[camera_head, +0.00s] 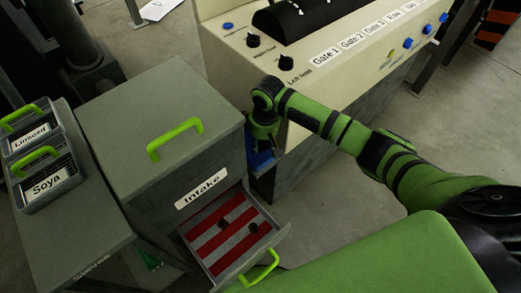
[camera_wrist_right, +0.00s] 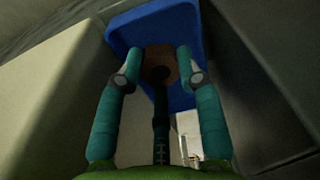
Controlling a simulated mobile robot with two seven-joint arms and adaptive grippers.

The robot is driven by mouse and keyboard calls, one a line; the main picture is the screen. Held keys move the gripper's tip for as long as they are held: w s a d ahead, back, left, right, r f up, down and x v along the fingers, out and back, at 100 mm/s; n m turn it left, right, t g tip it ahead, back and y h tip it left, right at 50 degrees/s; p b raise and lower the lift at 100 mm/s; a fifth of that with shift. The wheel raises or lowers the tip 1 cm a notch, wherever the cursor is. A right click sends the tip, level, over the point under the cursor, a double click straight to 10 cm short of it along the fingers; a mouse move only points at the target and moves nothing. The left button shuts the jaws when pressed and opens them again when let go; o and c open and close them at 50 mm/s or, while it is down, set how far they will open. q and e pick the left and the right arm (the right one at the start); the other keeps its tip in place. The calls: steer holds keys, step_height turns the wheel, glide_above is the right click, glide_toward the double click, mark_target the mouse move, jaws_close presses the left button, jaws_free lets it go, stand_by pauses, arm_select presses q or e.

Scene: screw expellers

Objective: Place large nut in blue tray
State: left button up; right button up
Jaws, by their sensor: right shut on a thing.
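The large nut (camera_wrist_right: 158,57) is a brown ring with a dark hole, seen between the fingertips of my right gripper (camera_wrist_right: 158,72) in the right wrist view. My right gripper is shut on it. The blue tray (camera_wrist_right: 210,17) lies behind the nut in that view; I cannot tell whether the nut touches it. In the head view my right gripper (camera_head: 263,140) points down in the gap between the Intake cabinet and the cream machine. The blue tray (camera_head: 261,160) shows partly below it, and the nut is hidden there. My left gripper is not in view.
The grey Intake cabinet (camera_head: 154,105) stands left of the gripper, with its drawer (camera_head: 272,236) open and small dark pieces inside. The cream machine (camera_head: 262,62) with knobs and gate labels stands right. Linseed and Soya bins (camera_head: 48,187) sit far left.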

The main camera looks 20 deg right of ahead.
mark_target(261, 156)
steer(key=shift+f, duration=2.35)
steer(key=shift+f+b, duration=0.15)
steer(key=shift+b, duration=0.15)
steer(key=o, duration=0.8)
steer(key=r, duration=0.4)
steer(key=r+p, duration=0.1)
steer(key=r, duration=0.3)
steer(key=s+r, duration=0.1)
steer(key=r, duration=0.3)
steer(key=shift+d+r, duration=0.15)
steer(key=shift+d, duration=0.2)
